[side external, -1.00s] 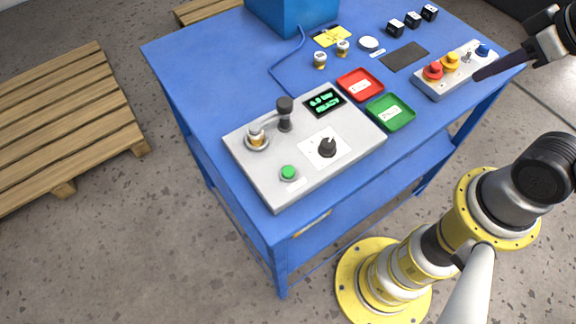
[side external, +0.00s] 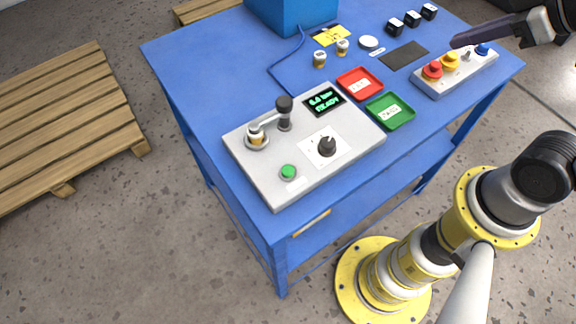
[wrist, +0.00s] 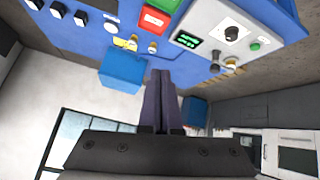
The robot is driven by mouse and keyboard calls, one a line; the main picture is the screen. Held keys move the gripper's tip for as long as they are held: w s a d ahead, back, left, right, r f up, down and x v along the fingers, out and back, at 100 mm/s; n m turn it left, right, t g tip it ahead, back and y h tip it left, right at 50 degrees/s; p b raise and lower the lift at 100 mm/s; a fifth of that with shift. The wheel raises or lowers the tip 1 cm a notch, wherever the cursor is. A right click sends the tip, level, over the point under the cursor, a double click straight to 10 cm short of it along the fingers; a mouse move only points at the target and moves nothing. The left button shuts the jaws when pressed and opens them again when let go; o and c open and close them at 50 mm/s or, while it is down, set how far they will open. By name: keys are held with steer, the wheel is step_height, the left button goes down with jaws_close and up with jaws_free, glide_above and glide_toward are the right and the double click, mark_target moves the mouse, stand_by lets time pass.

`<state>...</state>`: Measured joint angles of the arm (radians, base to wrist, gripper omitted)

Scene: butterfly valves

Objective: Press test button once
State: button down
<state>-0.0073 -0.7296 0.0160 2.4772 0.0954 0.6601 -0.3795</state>
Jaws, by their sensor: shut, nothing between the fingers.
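A grey test panel (side external: 270,190) sits on the blue table and carries a green button (side external: 288,172), a black rotary knob (side external: 327,146) and a dark display (side external: 323,101) with green text. A clamp with a dark post (side external: 285,110) reaches over a brass-and-white valve (side external: 257,135) at the panel's left. In the wrist view the green button (wrist: 255,45) shows at upper right. My gripper (side external: 455,42) is shut and empty, above the far right of the table, well away from the panel. Its dark fingers (wrist: 160,75) lie together in the wrist view.
A control box (side external: 455,70) with red, yellow and blue buttons lies near my gripper. A red tray (side external: 360,84) and a green tray (side external: 390,111) stand behind the panel. Two small valves (side external: 320,60), several black blocks (side external: 412,19) and a blue box (side external: 290,14) are farther back.

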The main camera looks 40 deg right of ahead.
steer(key=w+a+r+n+t+y, duration=0.1)
steer(key=w+a+n+t+y, duration=0.1)
steer(key=w+a+n, duration=0.5)
steer(key=n+g+y, duration=0.3)
steer(key=n, duration=0.4)
glide_above(288, 171)
steer(key=d, duration=0.1)
step_height(288, 171, down, 11)
steer(key=shift+s+f, duration=0.1)
steer(key=shift+s, duration=0.2)
steer(key=shift+f, duration=4.35)
steer(key=shift+f, duration=0.2)
steer(key=shift+f, duration=0.25)
